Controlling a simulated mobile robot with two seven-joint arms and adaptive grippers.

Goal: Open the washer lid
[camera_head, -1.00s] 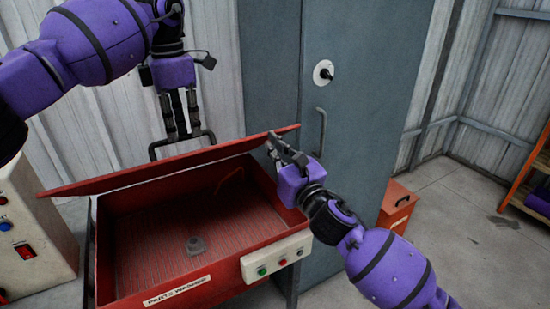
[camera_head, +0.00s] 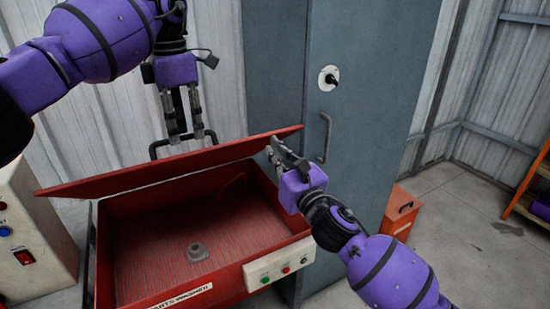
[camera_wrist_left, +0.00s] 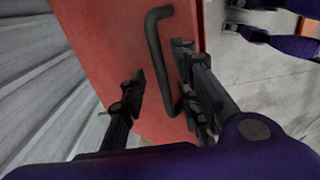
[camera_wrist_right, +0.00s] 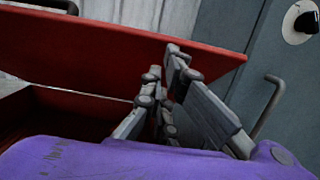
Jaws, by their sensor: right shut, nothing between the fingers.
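The red washer lid (camera_head: 165,173) is raised and tilted over the open red parts washer (camera_head: 235,275). Its dark bar handle (camera_head: 154,149) is on the lid's far side in the head view. My left gripper (camera_head: 183,138) is at this handle; in the left wrist view its fingers are apart, with the handle (camera_wrist_left: 158,50) between them, closer to the right finger. My right gripper (camera_head: 272,146) is shut and empty at the lid's right end. In the right wrist view its fingertips (camera_wrist_right: 163,75) overlap the lid (camera_wrist_right: 110,55); contact is unclear.
A grey cabinet (camera_head: 365,90) with a handle stands right behind the washer. A control box with buttons (camera_head: 278,262) is on the washer's front. A small grey part (camera_head: 198,252) lies inside the basin. A beige machine (camera_head: 30,235) stands left; a red box (camera_head: 400,210) stands right.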

